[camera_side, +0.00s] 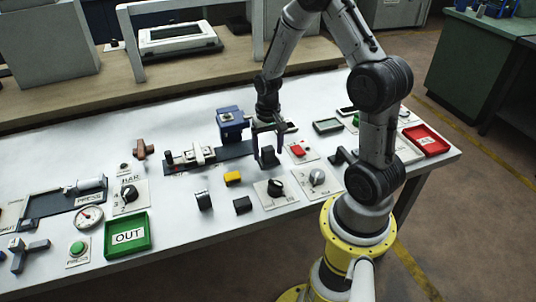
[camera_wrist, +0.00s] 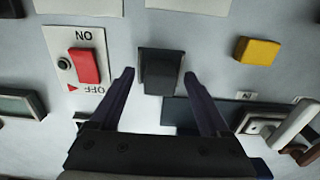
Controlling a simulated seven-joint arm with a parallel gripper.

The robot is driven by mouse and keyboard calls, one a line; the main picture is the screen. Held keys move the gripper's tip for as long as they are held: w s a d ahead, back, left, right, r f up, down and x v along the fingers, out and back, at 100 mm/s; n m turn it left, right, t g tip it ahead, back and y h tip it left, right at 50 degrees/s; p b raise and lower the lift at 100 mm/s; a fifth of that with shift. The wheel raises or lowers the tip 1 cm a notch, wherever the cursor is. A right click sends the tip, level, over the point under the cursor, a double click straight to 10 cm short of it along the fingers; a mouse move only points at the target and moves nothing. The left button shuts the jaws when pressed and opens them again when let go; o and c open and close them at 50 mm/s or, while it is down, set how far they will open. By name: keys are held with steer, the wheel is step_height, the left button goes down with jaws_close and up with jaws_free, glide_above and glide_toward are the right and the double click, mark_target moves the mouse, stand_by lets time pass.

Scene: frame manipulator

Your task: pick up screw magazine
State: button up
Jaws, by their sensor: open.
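A small dark block with a raised, sloping body, which I take for the screw magazine, stands on the white table in the side view (camera_side: 268,157). It also shows in the wrist view (camera_wrist: 161,68), upper centre. My gripper (camera_side: 268,130) is pointed down just above it. In the wrist view my gripper (camera_wrist: 159,76) is open and empty, with one fingertip on each side of the block. Gaps show between the fingers and the block. How high the tips are above the table is hard to tell.
A red ON/OFF switch (camera_wrist: 84,65) lies left of the block in the wrist view, and a yellow block (camera_wrist: 258,51) lies right. A dark rail fixture (camera_side: 205,156) with a blue unit (camera_side: 231,122) is close by. Knob panels (camera_side: 276,191) stand in front.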

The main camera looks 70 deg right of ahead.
jaws_close()
stand_by(0.4)
